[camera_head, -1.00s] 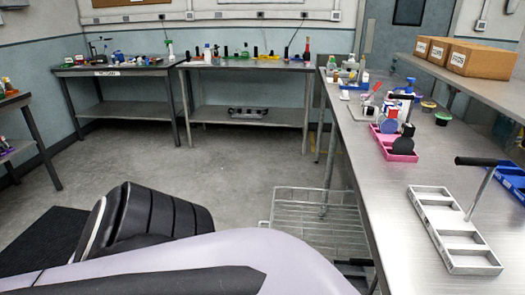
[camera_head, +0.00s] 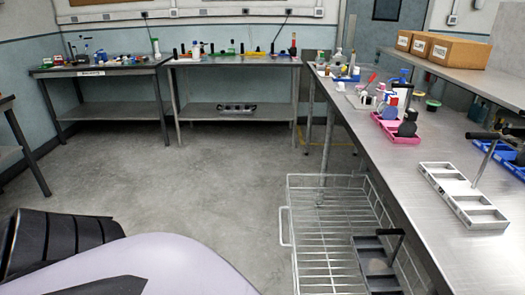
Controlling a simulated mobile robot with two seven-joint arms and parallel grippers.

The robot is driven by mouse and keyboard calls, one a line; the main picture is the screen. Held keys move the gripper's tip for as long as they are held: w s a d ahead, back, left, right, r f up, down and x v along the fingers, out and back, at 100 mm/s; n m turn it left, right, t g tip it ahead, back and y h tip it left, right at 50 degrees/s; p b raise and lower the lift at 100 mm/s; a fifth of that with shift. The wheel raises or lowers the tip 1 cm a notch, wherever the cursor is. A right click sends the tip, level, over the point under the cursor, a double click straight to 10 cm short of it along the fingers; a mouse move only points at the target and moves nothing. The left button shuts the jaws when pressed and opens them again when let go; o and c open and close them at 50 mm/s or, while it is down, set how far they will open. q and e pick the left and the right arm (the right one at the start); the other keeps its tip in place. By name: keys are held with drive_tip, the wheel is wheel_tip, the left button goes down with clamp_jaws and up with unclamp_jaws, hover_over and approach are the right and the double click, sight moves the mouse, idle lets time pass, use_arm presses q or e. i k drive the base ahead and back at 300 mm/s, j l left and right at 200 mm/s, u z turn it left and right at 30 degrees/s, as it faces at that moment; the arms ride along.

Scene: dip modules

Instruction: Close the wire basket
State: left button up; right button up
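The wire basket (camera_head: 318,263) is a pale wire-mesh drawer under the right-hand workbench. It sticks out past the bench's front edge into the aisle, open at the top. A wire handle (camera_head: 284,226) stands out on its left side. A dark caddy (camera_head: 366,252) with an upright bar handle is in the basket, near the bottom of the view. The lower end of the basket is cut off by the frame. Neither of my grippers is in view; only pale and black parts of my own body show at the lower left.
The right-hand workbench (camera_head: 410,185) carries a grey caddy (camera_head: 462,193), pink trays (camera_head: 403,139), blue trays (camera_head: 497,154) and bottles. Cardboard boxes (camera_head: 443,51) sit on the shelf above. Two benches stand at the back. The concrete floor (camera_head: 195,180) left of the basket is clear.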

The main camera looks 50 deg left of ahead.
sight(292, 245)
drive_tip(key=i+j+u, duration=0.1)
drive_tip(key=u, duration=1.1)
drive_tip(key=i+j, duration=0.45)
drive_tip(key=k, duration=0.25)
drive_tip(key=k+z, duration=0.3)
drive_tip(key=l+z, duration=0.1)
drive_tip(key=z, duration=0.25)
drive_tip(key=j+z, duration=0.2)
drive_tip(key=z, duration=0.85)
drive_tip(key=j, duration=1)
